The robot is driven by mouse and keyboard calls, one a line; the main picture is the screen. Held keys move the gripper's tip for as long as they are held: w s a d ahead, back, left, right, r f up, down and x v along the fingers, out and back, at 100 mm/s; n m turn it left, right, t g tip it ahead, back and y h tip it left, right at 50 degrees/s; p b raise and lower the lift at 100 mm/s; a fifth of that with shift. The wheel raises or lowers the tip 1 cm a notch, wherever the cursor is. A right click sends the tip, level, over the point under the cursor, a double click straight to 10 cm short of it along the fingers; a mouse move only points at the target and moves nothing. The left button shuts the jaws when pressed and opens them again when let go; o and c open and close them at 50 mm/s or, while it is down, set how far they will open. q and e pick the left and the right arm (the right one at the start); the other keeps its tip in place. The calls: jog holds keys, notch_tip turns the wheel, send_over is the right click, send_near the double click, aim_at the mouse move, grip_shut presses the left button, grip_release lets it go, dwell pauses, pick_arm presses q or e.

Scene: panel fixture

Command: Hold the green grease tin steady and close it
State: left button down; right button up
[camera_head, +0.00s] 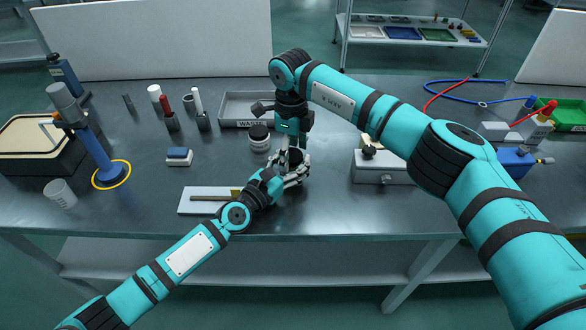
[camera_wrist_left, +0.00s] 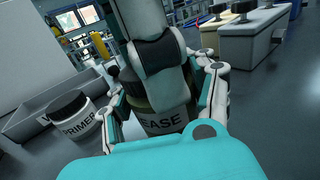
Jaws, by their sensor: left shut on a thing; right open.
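In the head view only a dark bit of the tin (camera_head: 295,157) shows between the grippers. My left gripper (camera_head: 295,172) is shut around its sides; its fingers (camera_wrist_left: 165,108) flank it in the wrist view. My right gripper (camera_head: 291,146) points down from above, open, with its white, black-padded fingers (camera_wrist_left: 158,62) right over and around the tin's top. They hide the lid, so I cannot tell how it sits.
A primer tin (camera_head: 259,137) with a black lid stands just left of the grease tin, close to my left gripper. The waste tray (camera_head: 243,107) lies behind. A white board (camera_head: 208,200) with a brown tool is at front left. A grey fixture block (camera_head: 383,168) stands right.

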jog(key=shift+c, duration=0.4)
jog(key=c, duration=1.2)
jog(key=shift+o, duration=0.2)
jog(key=m, duration=0.3)
jog(key=o, duration=1.3)
jog(key=shift+r, duration=2.3)
